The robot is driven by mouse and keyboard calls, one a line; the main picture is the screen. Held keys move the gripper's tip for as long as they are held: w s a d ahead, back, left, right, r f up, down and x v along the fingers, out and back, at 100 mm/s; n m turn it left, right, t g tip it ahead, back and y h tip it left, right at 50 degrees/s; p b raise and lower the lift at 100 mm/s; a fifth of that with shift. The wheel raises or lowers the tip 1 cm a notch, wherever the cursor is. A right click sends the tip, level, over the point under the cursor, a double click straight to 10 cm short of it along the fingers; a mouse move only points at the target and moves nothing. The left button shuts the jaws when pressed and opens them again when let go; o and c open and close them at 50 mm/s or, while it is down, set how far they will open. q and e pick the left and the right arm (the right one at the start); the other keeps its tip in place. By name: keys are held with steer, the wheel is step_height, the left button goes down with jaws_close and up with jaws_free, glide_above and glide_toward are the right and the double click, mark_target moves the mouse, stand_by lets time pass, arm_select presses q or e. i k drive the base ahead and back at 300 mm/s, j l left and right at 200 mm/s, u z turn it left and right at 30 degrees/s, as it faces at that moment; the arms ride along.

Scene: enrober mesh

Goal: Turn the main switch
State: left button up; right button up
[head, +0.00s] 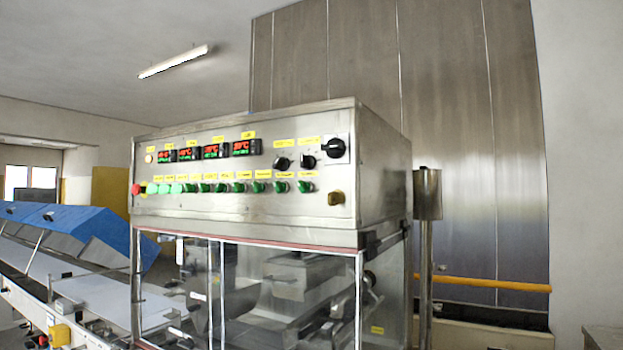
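A steel control box (260,215) sits on top of the machine, its front panel facing me at an angle. The largest rotary switch, a black knob (335,148) on a light plate, is at the panel's upper right; it looks like the main switch. Two smaller black knobs, one (282,163) and another (308,161), are to its left. A brass-coloured knob (336,198) is below it. Neither of my grippers shows in the head view.
A row of green buttons (221,187) and a red button (136,189) line the panel under several lit displays (210,151). Glass doors (290,290) are below. A blue-covered conveyor (100,235) stands left. A steel cylinder on a post (427,193) stands right.

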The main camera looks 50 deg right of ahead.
mark_target(335, 148)
steer(key=z, duration=1.4)
